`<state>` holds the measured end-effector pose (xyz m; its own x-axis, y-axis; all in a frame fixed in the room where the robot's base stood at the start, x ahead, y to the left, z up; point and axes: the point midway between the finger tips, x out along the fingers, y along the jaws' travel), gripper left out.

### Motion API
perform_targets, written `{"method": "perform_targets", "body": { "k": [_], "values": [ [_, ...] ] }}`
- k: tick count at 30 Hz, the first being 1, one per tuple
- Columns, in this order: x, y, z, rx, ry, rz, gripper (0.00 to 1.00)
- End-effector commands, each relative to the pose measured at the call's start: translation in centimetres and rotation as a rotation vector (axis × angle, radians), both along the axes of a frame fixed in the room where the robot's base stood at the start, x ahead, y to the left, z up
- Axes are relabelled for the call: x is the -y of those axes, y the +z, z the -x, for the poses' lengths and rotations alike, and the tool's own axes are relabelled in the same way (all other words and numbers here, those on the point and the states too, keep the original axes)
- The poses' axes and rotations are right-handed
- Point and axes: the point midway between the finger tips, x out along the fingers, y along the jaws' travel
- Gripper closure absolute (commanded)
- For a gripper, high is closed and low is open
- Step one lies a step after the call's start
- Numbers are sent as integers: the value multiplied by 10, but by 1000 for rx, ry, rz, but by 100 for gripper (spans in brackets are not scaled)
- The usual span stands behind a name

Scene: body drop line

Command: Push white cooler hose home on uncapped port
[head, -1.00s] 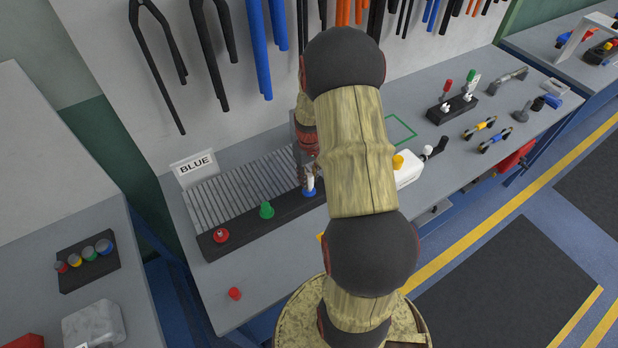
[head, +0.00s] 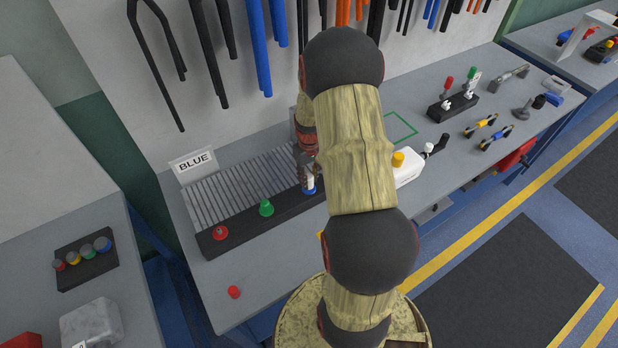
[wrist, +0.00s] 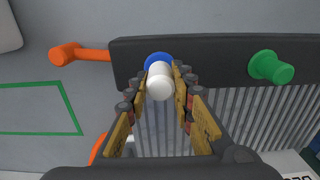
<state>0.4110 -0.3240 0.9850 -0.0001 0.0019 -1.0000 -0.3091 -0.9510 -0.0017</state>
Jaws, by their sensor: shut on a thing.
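The cooler (head: 240,190) lies on the bench, with grey fins and a black strip along its front. The strip carries a red port (head: 220,233), a green-capped port (head: 266,208) and a blue port (head: 309,191). My gripper (head: 306,165) is shut on the hose just above the port. In the wrist view the white hose (wrist: 160,84) sits between the fingers, in front of the blue port (wrist: 158,61). I cannot tell how deep it is seated.
A loose red cap (head: 234,292) lies on the bench front. A BLUE sign (head: 193,161) stands behind the cooler. In the wrist view an orange part (wrist: 80,53) lies beside the strip, near a green outline (wrist: 72,108).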

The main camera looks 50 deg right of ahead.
Motion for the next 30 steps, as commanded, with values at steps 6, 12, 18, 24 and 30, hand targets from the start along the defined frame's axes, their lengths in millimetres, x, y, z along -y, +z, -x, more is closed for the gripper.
{"method": "perform_targets", "body": {
  "k": [6, 12, 18, 24, 30],
  "values": [
    [0, 0, 0, 0, 0, 0, 100],
    [0, -3, 0, 0, 0, 0, 100],
    [0, -7, 0, 0, 0, 0, 100],
    [0, -9, 0, 0, 0, 0, 73],
    [0, -9, 0, 0, 0, 0, 62]
  ]
}}
